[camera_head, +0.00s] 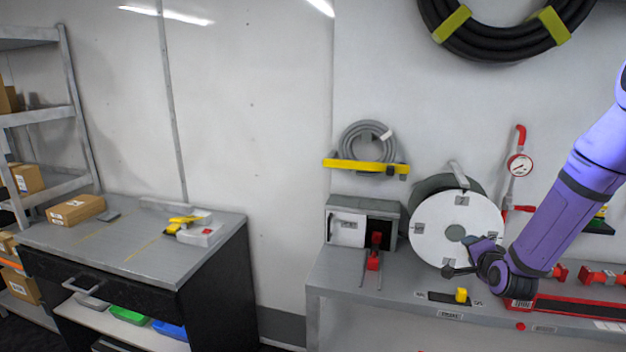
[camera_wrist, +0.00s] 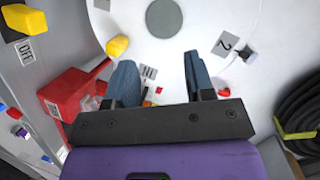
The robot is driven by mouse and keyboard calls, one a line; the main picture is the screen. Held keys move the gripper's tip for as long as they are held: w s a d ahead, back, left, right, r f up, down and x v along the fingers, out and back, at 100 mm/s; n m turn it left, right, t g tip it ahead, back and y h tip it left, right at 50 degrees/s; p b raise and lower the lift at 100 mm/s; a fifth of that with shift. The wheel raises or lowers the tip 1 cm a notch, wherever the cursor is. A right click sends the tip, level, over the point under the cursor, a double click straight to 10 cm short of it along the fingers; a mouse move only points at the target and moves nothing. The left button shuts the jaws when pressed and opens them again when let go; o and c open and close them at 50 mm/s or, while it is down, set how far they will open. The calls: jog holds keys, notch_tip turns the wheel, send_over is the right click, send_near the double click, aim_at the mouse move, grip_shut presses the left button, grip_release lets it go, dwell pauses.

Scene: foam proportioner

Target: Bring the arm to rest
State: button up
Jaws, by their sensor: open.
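My purple arm reaches in from the right in the head view. My gripper (camera_head: 462,262) is in front of the lower part of a white round disc (camera_head: 440,225) that stands on the grey bench. In the wrist view my gripper (camera_wrist: 165,85) has its two blue-grey fingers apart with nothing between them. The white disc (camera_wrist: 215,40) fills the background past the fingertips. I cannot tell whether the fingers touch the disc.
A yellow knob (camera_head: 461,295) sits on a dark plate on the grey bench (camera_head: 340,268), near my gripper. A red lever (camera_head: 374,255) stands beside a white box (camera_head: 348,228). A workbench (camera_head: 130,245) stands left, past an open gap.

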jog(key=s+a+r+n+g, duration=0.35)
jog(key=s+r, duration=0.25)
jog(key=r, duration=0.3)
jog(key=s+a+r+n+g, duration=0.2)
jog(key=s+a+r+n, duration=0.3)
jog(key=r, duration=0.4)
jog(key=s+a+r+n+g, duration=0.1)
jog(key=s+r+n+g, duration=0.1)
jog(key=s, duration=1.1)
jog(key=s+a+r+n+g+y, duration=0.1)
jog(key=s+r, duration=0.4)
jog(key=s, duration=0.8)
jog(key=shift+a+r+n+g, duration=0.2)
jog(key=shift+a+n+g, duration=0.45)
jog(key=shift+n, duration=0.6)
